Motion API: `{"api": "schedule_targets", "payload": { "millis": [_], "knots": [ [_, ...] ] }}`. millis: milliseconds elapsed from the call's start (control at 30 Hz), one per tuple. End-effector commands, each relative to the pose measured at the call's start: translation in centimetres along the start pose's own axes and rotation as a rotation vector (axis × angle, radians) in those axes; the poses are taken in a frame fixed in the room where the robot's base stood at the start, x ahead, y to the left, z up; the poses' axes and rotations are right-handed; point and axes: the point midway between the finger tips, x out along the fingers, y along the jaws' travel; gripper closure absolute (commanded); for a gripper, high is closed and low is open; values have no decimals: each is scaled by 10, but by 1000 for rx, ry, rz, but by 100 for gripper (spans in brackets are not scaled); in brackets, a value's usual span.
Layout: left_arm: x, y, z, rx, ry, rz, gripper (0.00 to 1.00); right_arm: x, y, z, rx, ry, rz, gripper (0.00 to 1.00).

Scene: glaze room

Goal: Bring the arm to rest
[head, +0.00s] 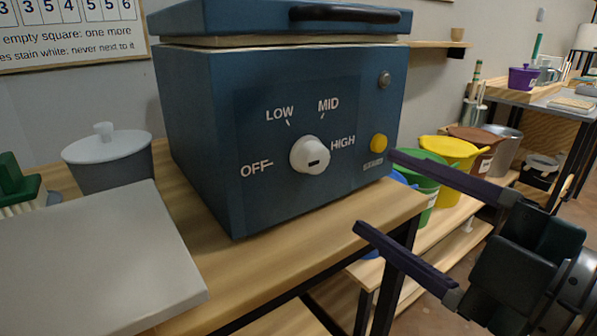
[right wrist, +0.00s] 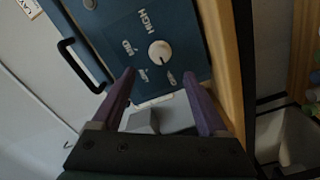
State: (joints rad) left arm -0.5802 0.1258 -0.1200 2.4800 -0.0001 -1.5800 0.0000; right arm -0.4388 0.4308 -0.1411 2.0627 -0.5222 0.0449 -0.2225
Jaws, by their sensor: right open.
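My right gripper (head: 376,192) is open and empty at the front right of a blue kiln-like box (head: 215,130). Its two purple fingers are spread apart, and nothing shows between them in the head view. In the right wrist view the open gripper (right wrist: 159,76) faces the box's control panel, with the white dial (right wrist: 159,50) just beyond the fingertips. The same dial shows in the head view (head: 308,155), among OFF, LOW, MID and HIGH; a small dark mark is on its face. The fingers look apart from the dial. My left gripper is out of view.
The box stands on a wooden table (head: 290,262). A grey slab (head: 90,262) and a lidded grey pot (head: 108,160) are at left. A yellow bucket (head: 452,150) and a green bucket (head: 424,188) stand on a low shelf behind my right gripper. Open floor shows at far right.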

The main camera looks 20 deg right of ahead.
Motion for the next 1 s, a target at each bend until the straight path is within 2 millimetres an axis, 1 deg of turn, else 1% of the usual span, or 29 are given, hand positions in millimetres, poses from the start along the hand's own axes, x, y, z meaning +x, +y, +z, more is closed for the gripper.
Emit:
{"api": "schedule_targets", "payload": {
  "millis": [67, 167, 267, 333, 400, 467, 500, 567, 600, 667, 700, 767, 833, 867, 967, 1000],
  "knots": [
    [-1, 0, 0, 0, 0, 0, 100, 0, 1, 0, 3, -4, 0, 23],
    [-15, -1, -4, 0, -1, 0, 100, 0, 14, 0, 43, -57, 0, 23],
    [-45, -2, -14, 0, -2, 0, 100, -5, 38, 4, 156, -201, -9, 23],
    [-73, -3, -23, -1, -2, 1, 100, -15, 56, 7, 279, -351, -30, 23],
    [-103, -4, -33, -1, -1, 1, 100, -32, 67, 7, 423, -518, -71, 23],
    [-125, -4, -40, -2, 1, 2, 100, -50, 70, 4, 541, -655, -119, 23],
    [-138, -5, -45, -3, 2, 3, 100, -62, 70, -1, 613, -739, -156, 23],
    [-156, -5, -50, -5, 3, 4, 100, -82, 68, -11, 710, -852, -215, 23],
    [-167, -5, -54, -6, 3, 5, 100, -95, 67, -20, 766, -921, -257, 23],
    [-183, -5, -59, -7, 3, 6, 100, -114, 66, -36, 844, -1015, -323, 23],
    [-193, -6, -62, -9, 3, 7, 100, -127, 67, -48, 891, -1074, -368, 23],
    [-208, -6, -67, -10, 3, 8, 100, -146, 69, -67, 954, -1157, -439, 23],
    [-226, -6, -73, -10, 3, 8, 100, -169, 74, -92, 1016, -1250, -526, 23],
    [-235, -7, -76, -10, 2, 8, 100, -167, 84, -94, 1007, -1241, -516, 23],
    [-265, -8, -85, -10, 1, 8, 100, -166, 112, -108, 1000, -1239, -512, 23],
    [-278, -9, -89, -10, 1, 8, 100, -166, 124, -115, 1000, -1238, -512, 23]
  ]
}}
